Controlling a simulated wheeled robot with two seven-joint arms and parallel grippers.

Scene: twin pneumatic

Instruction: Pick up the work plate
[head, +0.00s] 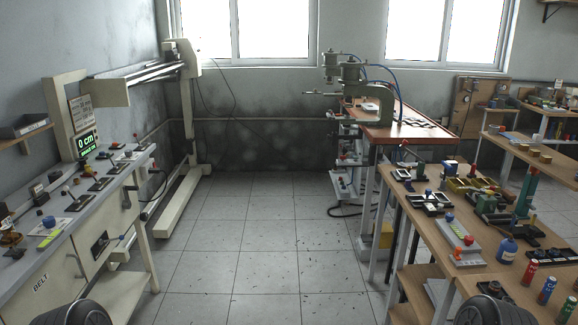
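I cannot tell for sure which thing is the work plate. A twin-head pneumatic press (378,108) with blue hoses stands on an orange-topped table (405,131) at centre right, towards the back wall. Small dark flat pieces (425,122) lie on that tabletop, too small to make out. Neither of my grippers shows in the head view. Only dark rounded parts of mine show at the bottom left and bottom right edges.
A wooden bench (480,232) with tools, a blue bottle (507,249) and several small cylinders fills the right. A control bench (108,185) and cream gantry frame (188,120) stand at left. The tiled floor (265,235) between is clear apart from small debris.

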